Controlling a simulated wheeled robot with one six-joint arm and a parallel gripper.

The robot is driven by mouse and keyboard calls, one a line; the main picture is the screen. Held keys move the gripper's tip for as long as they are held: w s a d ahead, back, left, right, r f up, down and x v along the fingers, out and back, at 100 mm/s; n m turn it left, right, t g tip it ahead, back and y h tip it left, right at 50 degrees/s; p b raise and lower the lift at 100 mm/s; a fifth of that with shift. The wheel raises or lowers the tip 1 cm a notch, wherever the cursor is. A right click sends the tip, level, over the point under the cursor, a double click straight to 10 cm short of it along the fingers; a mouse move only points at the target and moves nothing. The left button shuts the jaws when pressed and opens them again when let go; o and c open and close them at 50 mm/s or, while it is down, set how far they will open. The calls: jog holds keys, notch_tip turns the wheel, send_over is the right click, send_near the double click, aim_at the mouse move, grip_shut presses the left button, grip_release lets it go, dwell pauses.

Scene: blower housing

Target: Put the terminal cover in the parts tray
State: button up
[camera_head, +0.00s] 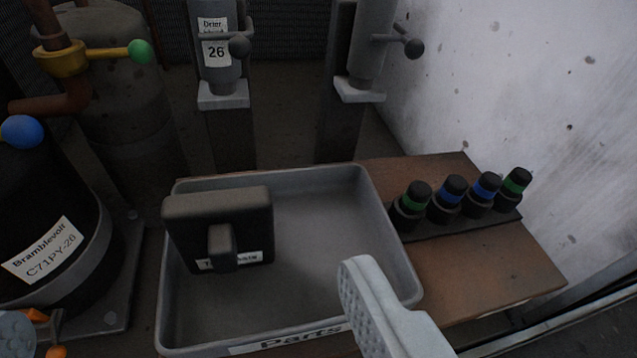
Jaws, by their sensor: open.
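The parts tray (385,215) is a grey open tray with a "Parts" label on its near wall. A dark box-shaped cover with a protruding grip (245,215), which looks like the terminal cover, is inside the tray's left part, grip side towards me. A white label low on it is partly hidden by the grip. I cannot tell whether it lies flat on the tray floor. My gripper (375,300) shows as one pale ridged finger over the tray's near right corner. It is open, with nothing against this finger and apart from the cover. The other finger is not clearly visible.
Several dark capped cylinders with green or blue bands (447,200) stand on a strip right of the tray. The brown bench top (480,270) is bare in front of them. A black labelled motor (45,235) is at left. Two posts with ball-ended levers (222,95) stand behind.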

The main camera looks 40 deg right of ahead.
jog(key=d+r+n+t+y, duration=0.1)
jog(key=d+r+t+y, duration=0.3)
jog(key=r, duration=1.2)
jog(key=d+r+g+y, duration=0.15)
jog(key=d+r, duration=0.45)
jog(key=r, duration=0.9)
jog(key=s+d+r+n+t, duration=0.1)
jog(key=s+d+r, duration=0.6)
jog(key=s+r, duration=0.3)
jog(key=s+d+r+n+t, duration=0.1)
jog(key=s+d+r+n, duration=0.1)
jog(key=s+d+r, duration=0.6)
jog(key=s+r+h, duration=0.1)
jog(key=s+r, duration=0.2)
jog(key=s, duration=0.3)
jog(key=shift+s, duration=0.35)
jog(key=shift+a, duration=0.1)
